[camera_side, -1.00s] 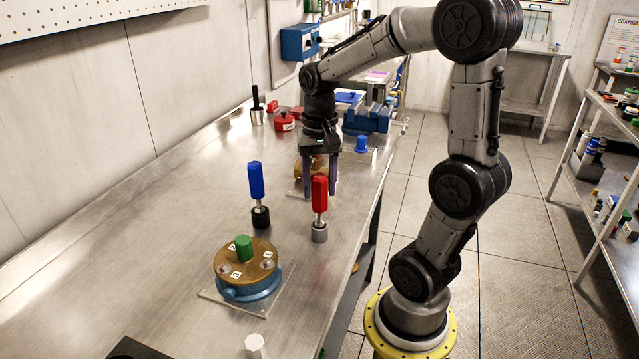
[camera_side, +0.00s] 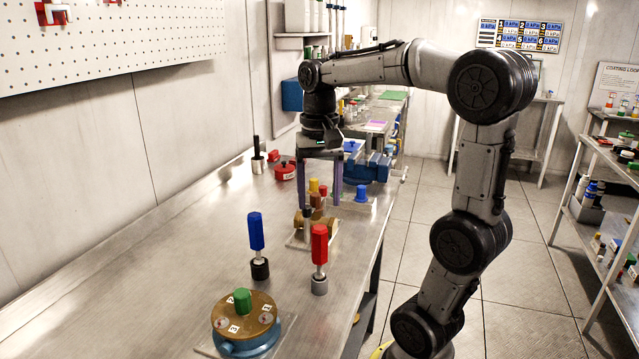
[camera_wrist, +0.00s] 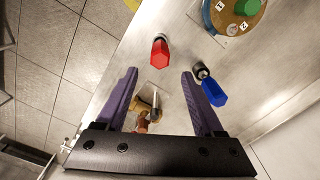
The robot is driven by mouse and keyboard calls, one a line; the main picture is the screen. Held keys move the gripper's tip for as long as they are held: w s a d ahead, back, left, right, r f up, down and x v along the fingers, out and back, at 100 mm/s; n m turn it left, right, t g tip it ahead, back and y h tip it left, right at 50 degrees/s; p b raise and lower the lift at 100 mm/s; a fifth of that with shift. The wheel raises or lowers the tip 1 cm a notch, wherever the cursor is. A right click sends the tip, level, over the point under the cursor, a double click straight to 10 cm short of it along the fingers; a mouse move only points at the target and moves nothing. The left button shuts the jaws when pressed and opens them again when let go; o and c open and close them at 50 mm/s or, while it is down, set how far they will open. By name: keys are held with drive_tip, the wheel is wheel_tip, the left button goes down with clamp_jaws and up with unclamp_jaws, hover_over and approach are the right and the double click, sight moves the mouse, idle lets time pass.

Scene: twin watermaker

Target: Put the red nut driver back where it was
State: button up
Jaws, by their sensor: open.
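The red nut driver (camera_side: 319,244) stands upright in a small grey holder (camera_side: 319,285) on the bench, right of the blue nut driver (camera_side: 256,232). In the wrist view the red driver (camera_wrist: 160,50) shows at the upper middle, beyond the fingertips. My gripper (camera_side: 321,200) is open and empty. It points down above the brass fixture (camera_side: 312,224), farther back than the red driver and clear of it. In the wrist view my gripper (camera_wrist: 158,74) has its purple fingers spread wide. The tip of the red driver below its handle is hidden by the holder.
The blue driver stands in a black holder (camera_side: 260,268). A round brass-topped, blue-based unit with a green knob (camera_side: 243,299) sits at the front. A blue vise (camera_side: 366,168) and a red lidded pot (camera_side: 285,171) stand farther back. The bench's left side is clear.

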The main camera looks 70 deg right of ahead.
wheel_tip(320, 180, up, 2)
drive_tip(key=shift+a+r, duration=0.15)
drive_tip(key=s+a+f+n+t, duration=0.2)
drive_tip(key=s+a+f+n, duration=0.1)
drive_tip(key=a+n, duration=0.3)
drive_tip(key=s+a+f+n+t, duration=0.3)
drive_tip(key=a+f+n, duration=0.1)
drive_tip(key=a+n, duration=0.2)
drive_tip(key=shift+s+a+f+t, duration=0.3)
drive_tip(key=shift+a+f, duration=0.05)
drive_tip(key=shift+a, duration=0.25)
